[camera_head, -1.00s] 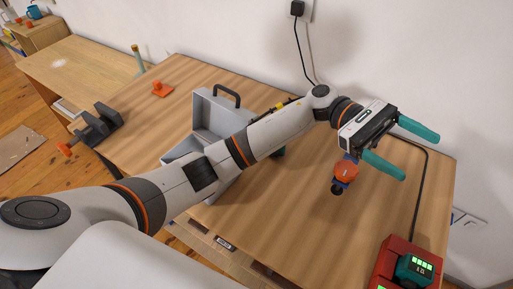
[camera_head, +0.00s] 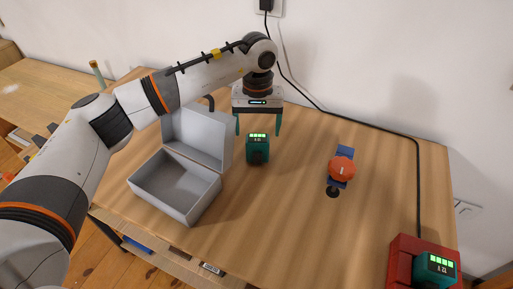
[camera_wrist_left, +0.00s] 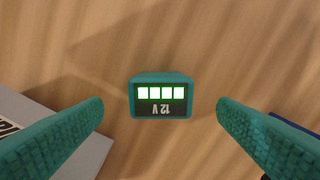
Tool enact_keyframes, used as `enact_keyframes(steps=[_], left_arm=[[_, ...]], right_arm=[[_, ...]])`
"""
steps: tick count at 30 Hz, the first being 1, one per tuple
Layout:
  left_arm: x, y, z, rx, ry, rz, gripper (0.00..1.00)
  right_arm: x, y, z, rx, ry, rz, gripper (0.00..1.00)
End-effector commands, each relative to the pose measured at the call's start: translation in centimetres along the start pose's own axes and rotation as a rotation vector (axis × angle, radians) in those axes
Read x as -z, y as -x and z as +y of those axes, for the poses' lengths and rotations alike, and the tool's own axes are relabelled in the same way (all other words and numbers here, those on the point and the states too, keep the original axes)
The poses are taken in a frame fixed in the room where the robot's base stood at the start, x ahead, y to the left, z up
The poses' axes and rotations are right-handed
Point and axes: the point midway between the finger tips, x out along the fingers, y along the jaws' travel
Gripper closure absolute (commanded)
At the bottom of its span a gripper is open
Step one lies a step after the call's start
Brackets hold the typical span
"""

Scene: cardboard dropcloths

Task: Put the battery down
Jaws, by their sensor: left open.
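A teal battery (camera_head: 257,148) with a dark face and lit green bars stands upright on the wooden table (camera_head: 290,225), just right of the grey case. In the left wrist view the battery (camera_wrist_left: 161,97) lies between the two fingers, with a gap on each side and its "12 V" label upside down. My left gripper (camera_head: 258,126) points down above and behind the battery, open and empty; its teal fingers also show in the left wrist view (camera_wrist_left: 160,108). My right gripper is out of view.
The open grey case (camera_head: 180,185) is empty. A red charger (camera_head: 405,262) at the lower right holds another teal battery (camera_head: 436,268). An orange and blue tool (camera_head: 341,170) lies right of centre. A black cable (camera_head: 360,119) runs along the wall. The front middle is clear.

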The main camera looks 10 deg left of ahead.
Motion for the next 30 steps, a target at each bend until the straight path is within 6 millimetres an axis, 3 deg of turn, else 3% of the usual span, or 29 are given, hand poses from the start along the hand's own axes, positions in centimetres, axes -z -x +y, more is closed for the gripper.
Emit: enact_keyframes(steps=[5,14,23,30], left_arm=[[0.1,-1.5,0.0,0.001,0.001,0.003,0.18],[0.1,-5.9,0.0,0.001,0.001,0.003,0.18],[0.0,-6.5,-0.1,0.002,0.001,0.001,0.18],[0.0,-6.4,-0.1,0.002,0.001,0.001,0.56]], right_arm=[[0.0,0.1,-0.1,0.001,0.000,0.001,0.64],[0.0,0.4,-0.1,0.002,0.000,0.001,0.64],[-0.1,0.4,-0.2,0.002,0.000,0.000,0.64],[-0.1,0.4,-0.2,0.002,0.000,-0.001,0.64]])
